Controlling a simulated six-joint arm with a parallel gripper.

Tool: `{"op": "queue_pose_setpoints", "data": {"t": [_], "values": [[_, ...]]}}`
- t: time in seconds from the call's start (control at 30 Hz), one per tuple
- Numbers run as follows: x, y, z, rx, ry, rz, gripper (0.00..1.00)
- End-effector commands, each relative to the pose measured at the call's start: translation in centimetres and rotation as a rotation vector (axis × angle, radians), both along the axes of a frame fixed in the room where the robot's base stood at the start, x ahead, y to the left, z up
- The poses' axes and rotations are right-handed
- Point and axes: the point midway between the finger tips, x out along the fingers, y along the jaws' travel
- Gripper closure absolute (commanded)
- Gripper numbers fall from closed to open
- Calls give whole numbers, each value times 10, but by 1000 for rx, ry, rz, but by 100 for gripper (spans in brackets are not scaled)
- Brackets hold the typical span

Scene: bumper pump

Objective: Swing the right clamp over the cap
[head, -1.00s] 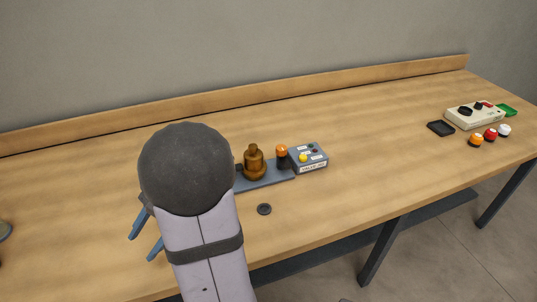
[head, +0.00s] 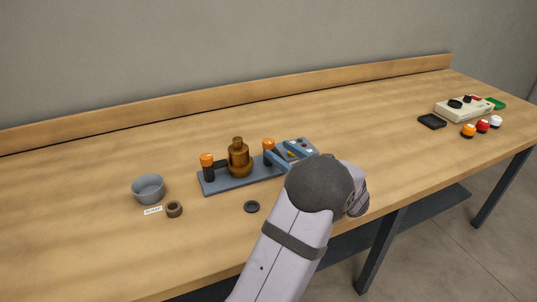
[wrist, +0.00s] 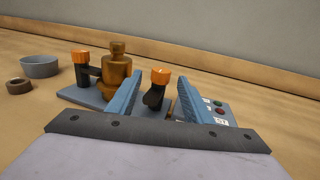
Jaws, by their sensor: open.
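The right clamp (head: 268,144) is a dark post with an orange top, right of the amber bottle-shaped pump part (head: 239,160). In the wrist view the right clamp (wrist: 159,78) shows between the two blue fingers of my gripper (wrist: 157,100). The gripper is open, and I cannot tell whether a finger touches the clamp. The amber part's narrow top, likely the cap (wrist: 118,47), stands upright. The left clamp (head: 207,161) has a dark arm reaching toward the amber part in the wrist view. In the head view my gripper (head: 284,157) is partly hidden by my wrist.
A grey base plate (head: 216,187) carries the clamps and amber part. A grey control box (head: 300,144) stands close on the right. A grey bowl (head: 148,188), a brown ring (head: 174,209) and a dark disc (head: 251,207) lie nearby. The back of the table is clear.

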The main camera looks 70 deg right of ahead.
Motion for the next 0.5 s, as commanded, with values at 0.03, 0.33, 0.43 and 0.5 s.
{"op": "queue_pose_setpoints", "data": {"t": [0.03,0.33,0.43,0.5], "values": [[-4,0,-6,4,-7,-4,54],[-5,-1,-6,9,-17,-6,54],[2,-4,-6,9,-16,-5,54],[8,-7,-6,9,-15,-4,54]]}}
